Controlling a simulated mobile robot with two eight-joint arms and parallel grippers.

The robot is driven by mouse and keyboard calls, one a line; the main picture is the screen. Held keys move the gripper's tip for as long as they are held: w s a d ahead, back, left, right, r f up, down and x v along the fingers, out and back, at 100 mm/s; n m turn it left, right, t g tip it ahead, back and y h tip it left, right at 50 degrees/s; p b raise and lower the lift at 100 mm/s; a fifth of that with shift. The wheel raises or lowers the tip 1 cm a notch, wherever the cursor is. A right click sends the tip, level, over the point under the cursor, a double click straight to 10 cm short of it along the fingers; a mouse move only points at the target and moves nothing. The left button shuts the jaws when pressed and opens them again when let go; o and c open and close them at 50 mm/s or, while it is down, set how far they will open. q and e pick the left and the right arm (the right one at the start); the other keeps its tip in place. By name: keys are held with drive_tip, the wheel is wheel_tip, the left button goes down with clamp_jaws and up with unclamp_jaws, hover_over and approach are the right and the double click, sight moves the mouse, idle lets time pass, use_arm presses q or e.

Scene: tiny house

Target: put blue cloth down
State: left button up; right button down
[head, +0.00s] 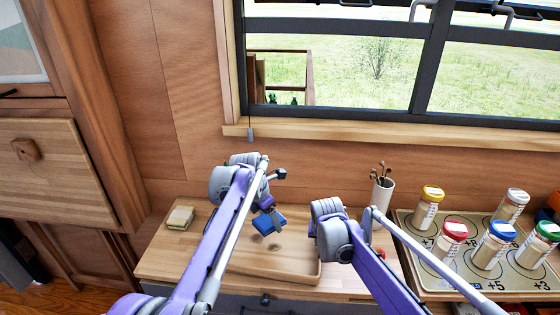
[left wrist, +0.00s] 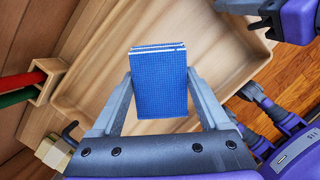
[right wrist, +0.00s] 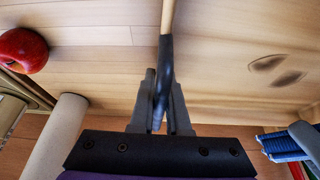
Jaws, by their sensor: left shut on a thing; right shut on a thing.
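The blue cloth (head: 268,222) is a small folded block held by my left gripper (head: 263,211). The left wrist view shows the cloth (left wrist: 160,90) clamped between both fingers, above a shallow wooden tray (left wrist: 225,60). The tray (head: 255,266) lies on the wooden counter in the head view; two dark spots mark its floor. My right gripper (right wrist: 163,95) is shut on a thin upright edge that looks like the tray's right wall (right wrist: 168,20). In the head view the right wrist hides that contact. The cloth (right wrist: 285,146) also shows at the lower right of the right wrist view.
A yellowish sponge (head: 180,217) lies left of the tray. A red apple (right wrist: 22,50) and a pale cup with utensils (head: 381,192) stand to its right. Farther right a board (head: 425,268) carries several colour-lidded jars. A window and wall close off the back.

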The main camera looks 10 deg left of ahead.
use_arm(q)
drive_tip(key=shift+a, duration=0.15)
drive_tip(key=s+a+n, duration=0.1)
drive_tip(key=a+n, duration=0.1)
drive_tip(key=a, duration=1.4)
drive_tip(key=r+n+y, duration=0.1)
drive_tip(key=r+n, duration=0.1)
drive_tip(key=n, duration=0.1)
hover_over(162, 249)
drive_tip(key=s+d, duration=0.2)
drive_tip(key=shift+t, duration=0.5)
drive_tip(key=f, duration=0.5)
drive_tip(key=shift+a+f, duration=0.25)
drive_tip(key=shift+a, duration=0.1)
drive_tip(key=shift+f, duration=2.4)
drive_tip(key=shift+f, duration=0.1)
drive_tip(key=shift+f, duration=0.45)
drive_tip(key=o, duration=1.3)
drive_tip(key=shift+d, duration=0.15)
